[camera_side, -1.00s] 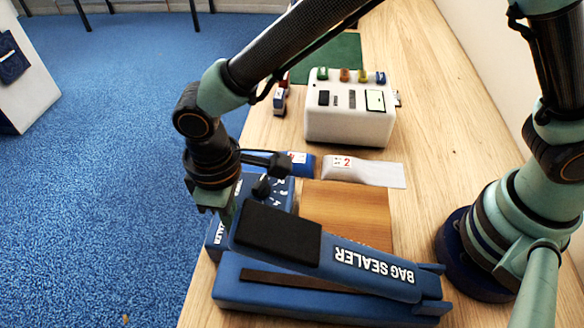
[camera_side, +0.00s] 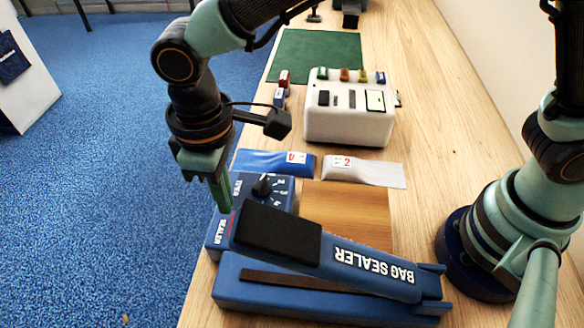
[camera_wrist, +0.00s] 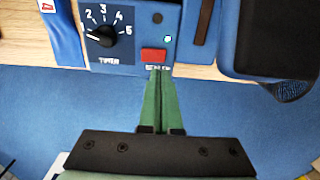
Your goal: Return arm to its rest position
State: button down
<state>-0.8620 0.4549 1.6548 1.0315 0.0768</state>
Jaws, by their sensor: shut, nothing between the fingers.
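My gripper (camera_side: 222,197) is shut and empty, its green fingers pointing down by the left end of the blue bag sealer. In the wrist view my gripper (camera_wrist: 160,85) has its fingertips together near the red button (camera_wrist: 154,55) of the sealer's control box. I cannot tell whether they touch it. A green light is lit above the button. The dial (camera_wrist: 103,35), marked with numbers, is left of the button, and it also shows in the side view (camera_side: 263,187). The bag sealer (camera_side: 330,300) has its arm raised at an angle, with a black pad on its left end.
A blue bag (camera_side: 262,163) and a white bag (camera_side: 360,172) lie behind the sealer, near a wooden board (camera_side: 345,210). A white box (camera_side: 350,118) with small coloured items on top stands farther back, before a green mat (camera_side: 318,57). The table's left edge drops to blue carpet.

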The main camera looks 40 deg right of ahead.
jog(key=w+d+r+m+t, duration=0.1)
jog(key=w+d+r, duration=0.1)
jog(key=d+r, duration=0.15)
jog(key=w+d+r+m, duration=0.1)
jog(key=w+d+r, duration=0.1)
jog(key=d, duration=0.3)
jog(key=s+d+r+m+t, duration=0.1)
jog(key=d+r+m, duration=0.1)
jog(key=d, duration=0.6)
jog(key=s+d+r+m+t, duration=0.2)
jog(key=d, duration=0.7)
jog(key=s+d+r+m+t, duration=0.1)
jog(key=d+m, duration=0.2)
jog(key=d, duration=0.5)
jog(key=shift+s+d+r+t, duration=0.2)
jog(key=shift+s+r+t, duration=0.1)
jog(key=shift+r, duration=0.1)
